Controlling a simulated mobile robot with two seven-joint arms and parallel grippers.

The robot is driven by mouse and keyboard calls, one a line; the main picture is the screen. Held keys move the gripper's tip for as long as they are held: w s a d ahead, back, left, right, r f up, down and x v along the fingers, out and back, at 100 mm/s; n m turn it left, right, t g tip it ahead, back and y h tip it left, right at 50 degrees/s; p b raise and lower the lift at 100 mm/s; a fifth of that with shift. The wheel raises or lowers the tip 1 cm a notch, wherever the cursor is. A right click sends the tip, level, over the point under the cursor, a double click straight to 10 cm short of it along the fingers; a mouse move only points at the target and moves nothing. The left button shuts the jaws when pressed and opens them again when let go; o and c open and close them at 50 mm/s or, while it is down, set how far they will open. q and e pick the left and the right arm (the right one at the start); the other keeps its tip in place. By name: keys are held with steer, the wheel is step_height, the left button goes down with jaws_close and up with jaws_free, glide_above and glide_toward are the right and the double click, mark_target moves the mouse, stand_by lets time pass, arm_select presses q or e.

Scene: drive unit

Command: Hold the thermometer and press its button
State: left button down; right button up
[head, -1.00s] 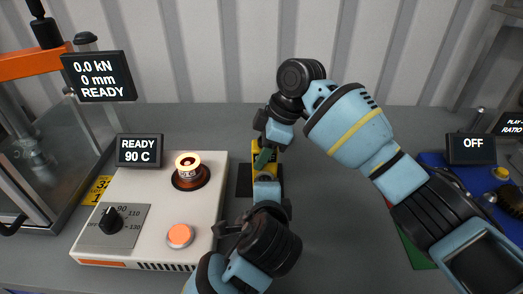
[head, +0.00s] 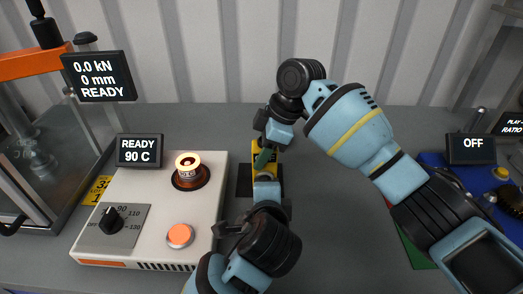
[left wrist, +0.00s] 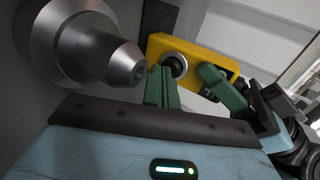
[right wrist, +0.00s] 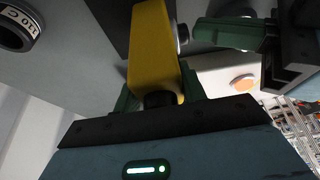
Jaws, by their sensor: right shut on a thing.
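The thermometer (head: 268,150) is a yellow block held above the bench beside the heater. My right gripper (right wrist: 158,98) is shut on it, with a green finger on either side in the right wrist view. A round silver button (left wrist: 175,65) shows on the thermometer's face in the left wrist view and from the side in the right wrist view (right wrist: 182,38). My left gripper (left wrist: 163,75) has its green fingers close together, tips right at the button. I cannot tell whether they touch it. In the head view the arms partly hide the thermometer.
A white heater (head: 145,215) with a glowing ring (head: 188,165) and an orange button (head: 180,235) stands at left. Its display (head: 139,150) reads READY 90 C. A press display (head: 98,76) is behind it. A metal cylinder (left wrist: 85,45) is close to my left gripper.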

arm_select(q)
steer(key=shift+w, duration=0.4)
arm_select(e)
steer(key=shift+f, duration=0.25)
stand_by(0.5)
arm_select(q)
steer(key=shift+s, duration=0.15)
steer(key=shift+s+d, duration=0.1)
steer(key=shift+s, duration=3.8)
steer(key=shift+w, duration=0.1)
arm_select(e)
steer(key=o, duration=1.1)
steer(key=shift+r, duration=0.1)
steer(key=shift+o, duration=0.2)
steer(key=shift+r, duration=0.1)
steer(key=v, duration=1.2)
